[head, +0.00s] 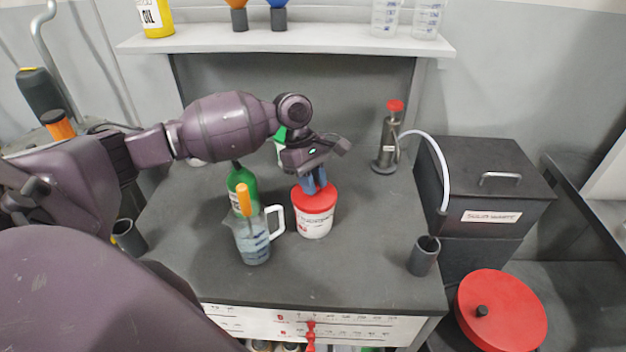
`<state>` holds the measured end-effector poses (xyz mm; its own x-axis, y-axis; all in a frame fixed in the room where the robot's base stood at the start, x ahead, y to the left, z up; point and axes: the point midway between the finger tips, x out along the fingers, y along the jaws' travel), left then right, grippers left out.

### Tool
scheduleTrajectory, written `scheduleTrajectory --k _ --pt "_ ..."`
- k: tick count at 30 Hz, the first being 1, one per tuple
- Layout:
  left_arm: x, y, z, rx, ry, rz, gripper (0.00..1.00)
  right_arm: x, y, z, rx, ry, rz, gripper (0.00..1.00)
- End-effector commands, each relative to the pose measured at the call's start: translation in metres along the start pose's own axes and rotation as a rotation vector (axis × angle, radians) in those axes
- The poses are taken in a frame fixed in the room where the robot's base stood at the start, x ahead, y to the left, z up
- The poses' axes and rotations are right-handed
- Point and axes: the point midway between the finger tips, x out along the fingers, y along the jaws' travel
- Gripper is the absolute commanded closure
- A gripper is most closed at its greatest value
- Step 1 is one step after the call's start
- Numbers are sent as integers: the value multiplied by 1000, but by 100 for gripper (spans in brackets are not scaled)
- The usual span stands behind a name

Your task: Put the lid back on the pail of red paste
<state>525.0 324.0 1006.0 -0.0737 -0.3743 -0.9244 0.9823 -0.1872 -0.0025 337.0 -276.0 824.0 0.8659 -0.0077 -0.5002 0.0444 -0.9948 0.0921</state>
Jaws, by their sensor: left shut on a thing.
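The white pail (314,225) stands upright on the grey bench, with red marking on its label. The red lid (327,203) is at the pail's mouth and covers it; from this angle I cannot tell whether it is fully seated. My left gripper (314,186) reaches in from the left and points down over the lid. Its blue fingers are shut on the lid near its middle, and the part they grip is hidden. My right gripper is not in view.
A clear jug (253,247) with an orange-handled tool stands left of the pail, close to a green bottle (239,182). A grey cup (423,256) and a pump bottle (385,150) are to the right.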

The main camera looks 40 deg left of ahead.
Motion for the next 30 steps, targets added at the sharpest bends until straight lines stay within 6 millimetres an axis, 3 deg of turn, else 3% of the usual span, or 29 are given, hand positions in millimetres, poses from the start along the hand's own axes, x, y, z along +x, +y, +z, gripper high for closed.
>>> scheduleTrajectory --k 12,13,18,24,29,30 --pt "0 0 0 0 0 -1 100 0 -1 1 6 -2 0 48" --pt "0 0 0 0 0 -1 73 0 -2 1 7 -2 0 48" --pt "0 0 0 0 0 -1 48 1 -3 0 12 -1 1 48" --pt "0 0 0 0 0 -1 47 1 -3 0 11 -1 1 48" --pt "0 0 0 0 0 -1 23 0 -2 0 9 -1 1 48" --pt "0 0 0 0 0 -1 23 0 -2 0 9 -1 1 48"
